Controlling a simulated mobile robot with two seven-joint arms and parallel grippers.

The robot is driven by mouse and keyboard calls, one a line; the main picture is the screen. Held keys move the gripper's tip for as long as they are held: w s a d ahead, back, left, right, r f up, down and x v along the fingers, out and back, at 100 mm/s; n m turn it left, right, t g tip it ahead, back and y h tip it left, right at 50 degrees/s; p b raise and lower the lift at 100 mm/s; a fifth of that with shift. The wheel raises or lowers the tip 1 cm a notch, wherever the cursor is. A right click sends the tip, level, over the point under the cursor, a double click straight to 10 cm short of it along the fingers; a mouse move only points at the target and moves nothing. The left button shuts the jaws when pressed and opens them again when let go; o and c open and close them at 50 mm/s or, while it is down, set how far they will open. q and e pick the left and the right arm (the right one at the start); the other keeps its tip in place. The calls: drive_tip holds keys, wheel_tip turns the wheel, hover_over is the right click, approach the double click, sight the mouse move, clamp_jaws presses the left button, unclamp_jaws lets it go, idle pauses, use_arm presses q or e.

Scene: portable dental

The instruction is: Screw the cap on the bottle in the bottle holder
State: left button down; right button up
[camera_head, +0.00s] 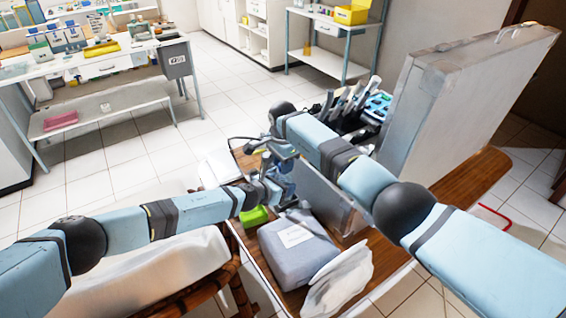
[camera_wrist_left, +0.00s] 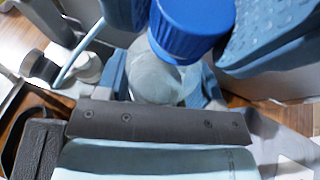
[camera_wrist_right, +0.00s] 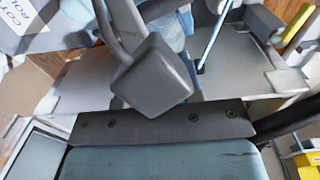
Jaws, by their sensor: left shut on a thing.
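A ribbed blue cap (camera_wrist_left: 190,28) is between the two blue fingers of my left gripper (camera_wrist_left: 185,45) in the left wrist view, and the gripper is shut on it. A clear bottle (camera_wrist_left: 158,80) stands just below and behind the cap. I cannot tell whether the cap touches the bottle's neck. Blue parts show on both sides of the bottle; the bottle holder cannot be made out clearly. In the head view my left gripper (camera_head: 268,186) is small beside the cart's metal panel. My right gripper (camera_head: 280,150) is near it, and its fingertips cannot be made out.
A dark grey block (camera_wrist_right: 155,80) hangs close in front of the right wrist camera. A grey bag (camera_head: 295,250) with a white label lies on the wooden board, near a green box (camera_head: 254,216). Dental handpieces (camera_head: 347,97) stand behind, beside a large open case lid (camera_head: 465,90).

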drive_tip(key=c, duration=0.3)
drive_tip(key=shift+m, duration=1.7)
drive_tip(key=shift+c, duration=0.2)
drive_tip(key=o, duration=1)
drive_tip(key=shift+r, duration=2.25)
drive_tip(key=shift+c, duration=0.3)
